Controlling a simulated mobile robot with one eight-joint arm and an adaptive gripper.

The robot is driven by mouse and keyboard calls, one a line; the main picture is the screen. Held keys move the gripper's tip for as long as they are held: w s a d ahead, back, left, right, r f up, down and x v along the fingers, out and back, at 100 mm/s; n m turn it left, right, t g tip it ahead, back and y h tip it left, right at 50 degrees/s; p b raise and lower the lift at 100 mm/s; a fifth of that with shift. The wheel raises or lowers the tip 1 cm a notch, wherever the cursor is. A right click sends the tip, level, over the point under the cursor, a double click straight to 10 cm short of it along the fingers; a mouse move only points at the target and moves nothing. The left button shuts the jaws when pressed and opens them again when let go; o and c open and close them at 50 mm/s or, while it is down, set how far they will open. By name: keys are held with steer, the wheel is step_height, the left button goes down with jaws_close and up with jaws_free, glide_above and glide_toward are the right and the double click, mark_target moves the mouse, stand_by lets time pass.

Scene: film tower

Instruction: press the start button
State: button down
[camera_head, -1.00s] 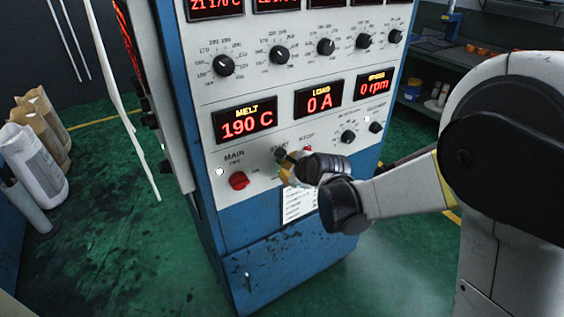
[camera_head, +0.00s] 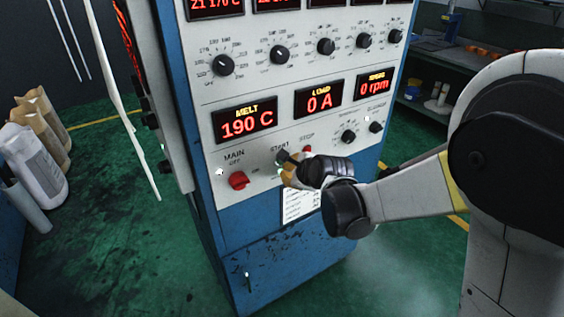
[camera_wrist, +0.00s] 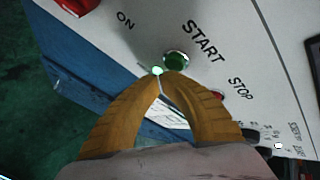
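The green start button (camera_wrist: 177,60) sits below the START label in the wrist view. In the head view it is mostly hidden by my gripper (camera_head: 286,163). In the wrist view my gripper (camera_wrist: 163,76) has its two tan fingers curved together, tips meeting, with nothing between them. The tips are just beside the lower left of the start button. I cannot tell whether they touch the panel. The red stop button (camera_wrist: 217,96) is right of the fingers.
The blue control cabinet (camera_head: 290,262) carries a red main switch (camera_head: 238,180), several dials and displays. The melt display (camera_head: 245,121) reads 190 C, the load display (camera_head: 319,99) 0 A and the speed display (camera_head: 375,86) 0 rpm. Bags (camera_head: 35,165) stand at left.

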steer(key=shift+s+d, duration=0.1)
steer(key=shift+s, duration=0.1)
steer(key=s+d, duration=0.1)
steer(key=s, duration=0.1)
steer(key=s+d, duration=0.1)
steer(key=s, duration=0.1)
steer(key=shift+d, duration=0.35)
stand_by(0.7)
steer(key=s+d+r+n+g+h, duration=0.1)
steer(key=s+d+r+n+h, duration=0.1)
steer(key=s+d+n, duration=0.6)
steer(key=s+d+r+n+g+h, duration=0.1)
steer(key=s+d+r+n, duration=0.3)
steer(key=s+d+n, duration=0.5)
steer(key=s+n+h, duration=0.1)
steer(key=s+n, duration=0.1)
steer(key=s, duration=0.6)
steer(key=shift+s+r+g+h, duration=0.2)
steer(key=shift+r+g+h, duration=0.1)
steer(key=shift+r, duration=0.05)
